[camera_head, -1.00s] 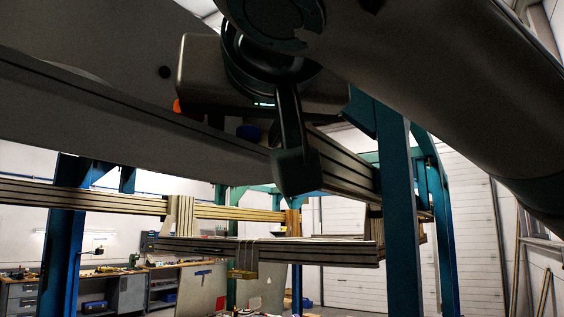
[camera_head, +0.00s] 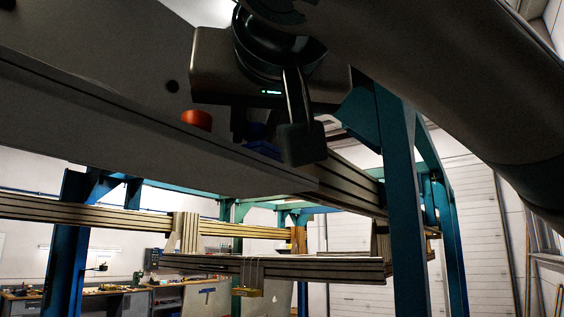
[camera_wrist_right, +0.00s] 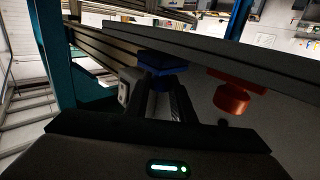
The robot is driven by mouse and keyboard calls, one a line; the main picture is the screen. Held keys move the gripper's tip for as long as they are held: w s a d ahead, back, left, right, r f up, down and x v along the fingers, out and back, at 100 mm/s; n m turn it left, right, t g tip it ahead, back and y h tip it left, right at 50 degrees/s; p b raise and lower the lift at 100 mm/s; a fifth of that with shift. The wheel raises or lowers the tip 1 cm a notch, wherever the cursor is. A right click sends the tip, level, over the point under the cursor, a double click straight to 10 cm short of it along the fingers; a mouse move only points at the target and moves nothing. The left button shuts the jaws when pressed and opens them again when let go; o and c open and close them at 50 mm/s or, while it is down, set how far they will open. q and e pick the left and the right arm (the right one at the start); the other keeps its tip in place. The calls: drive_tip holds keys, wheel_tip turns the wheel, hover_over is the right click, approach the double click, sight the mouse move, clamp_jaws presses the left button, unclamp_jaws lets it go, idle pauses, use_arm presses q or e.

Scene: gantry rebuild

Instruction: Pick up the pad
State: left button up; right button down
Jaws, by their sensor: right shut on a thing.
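A blue pad (camera_wrist_right: 162,66) with a flat wide head and a round stem shows in the right wrist view, between the fingertips of my right gripper (camera_wrist_right: 158,92). In the head view the blue pad (camera_head: 262,143) is mostly hidden behind a dark finger, close to the edge of a large grey panel. My right gripper (camera_head: 272,140) is shut on the blue pad in the head view, at the upper middle. My left gripper is not in view.
An orange-red round pad (camera_head: 197,119) sits on the large grey panel (camera_head: 100,100), left of my right gripper. A teal post (camera_head: 400,200) stands at right. Metal rails (camera_head: 290,268) cross below. A workbench (camera_head: 100,290) is far back left.

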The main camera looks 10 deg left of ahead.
drive_tip(key=shift+r+b, duration=0.6)
drive_tip(key=shift+r, duration=0.3)
drive_tip(key=w+d+r+b, duration=0.4)
drive_tip(key=w+d+r, duration=0.2)
drive_tip(key=d, duration=0.4)
drive_tip(key=shift+r, duration=0.6)
drive_tip(key=shift+s, duration=0.1)
